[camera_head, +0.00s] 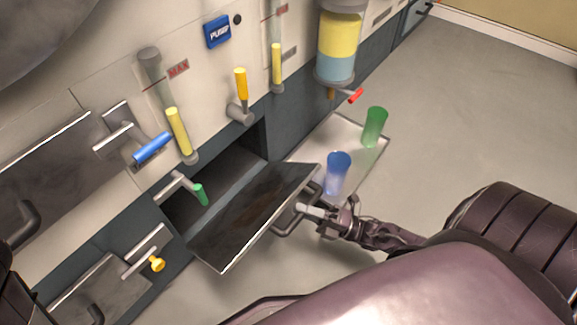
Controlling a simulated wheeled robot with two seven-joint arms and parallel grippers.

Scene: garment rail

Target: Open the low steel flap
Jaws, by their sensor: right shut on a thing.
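The low steel flap (240,225) is a dark, reflective panel at the bottom of the machine front. It is swung outward and down, tilted away from a dark opening (225,185) in the base. Its bent dark bar handle (287,229) is on its outer face. My right gripper (310,210) comes in from the right and is shut on the handle near its upper end. The gripper partly hides the handle there. My left gripper is not in view.
A pale tray (362,160) on the floor holds a blue cup (337,172) and a green cup (375,127), close beyond my right gripper. A green-tipped lever (200,194) is in front of the opening. Another steel panel (95,290) is lower left. Floor at the right is clear.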

